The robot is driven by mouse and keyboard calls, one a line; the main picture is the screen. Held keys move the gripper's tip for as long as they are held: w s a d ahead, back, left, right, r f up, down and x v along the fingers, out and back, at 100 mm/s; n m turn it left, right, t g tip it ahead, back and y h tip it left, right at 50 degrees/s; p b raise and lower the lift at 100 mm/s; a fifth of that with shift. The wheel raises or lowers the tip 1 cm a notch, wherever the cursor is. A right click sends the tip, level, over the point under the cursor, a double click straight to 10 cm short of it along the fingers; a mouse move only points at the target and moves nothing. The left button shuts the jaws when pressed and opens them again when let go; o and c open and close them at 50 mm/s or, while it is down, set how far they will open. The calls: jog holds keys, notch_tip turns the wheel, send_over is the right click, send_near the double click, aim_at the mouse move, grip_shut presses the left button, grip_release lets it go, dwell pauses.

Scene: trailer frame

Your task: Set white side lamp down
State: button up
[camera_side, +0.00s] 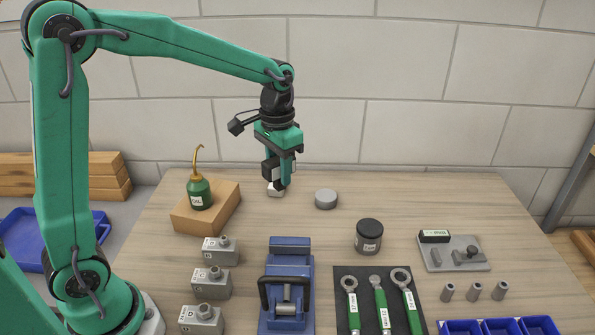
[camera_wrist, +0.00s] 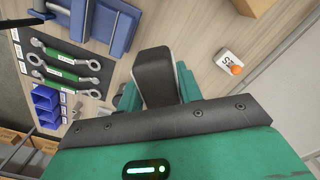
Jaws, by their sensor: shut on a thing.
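A grey disc (camera_side: 326,199) stands just right of my gripper. A wooden block (camera_side: 187,220) with a green oil can (camera_side: 199,193) is to the left. A dark jar (camera_side: 369,237), a blue vise (camera_side: 287,290) and wrenches (camera_side: 380,305) are nearer the front.

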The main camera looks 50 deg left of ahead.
jog(key=w+d+f+m, duration=0.4)
jog(key=d+f+m, duration=0.1)
jog(key=m, duration=0.2)
jog(key=shift+f+m, duration=0.35)
jog(key=shift+m, duration=0.05)
jog(key=shift+f, duration=0.1)
send_over(308, 226)
jog(key=s+d, duration=0.4)
jog(key=shift+f, duration=4.9)
jog(key=shift+f, duration=0.1)
jog(key=o, duration=1.1)
jog(key=shift+r, duration=6.15)
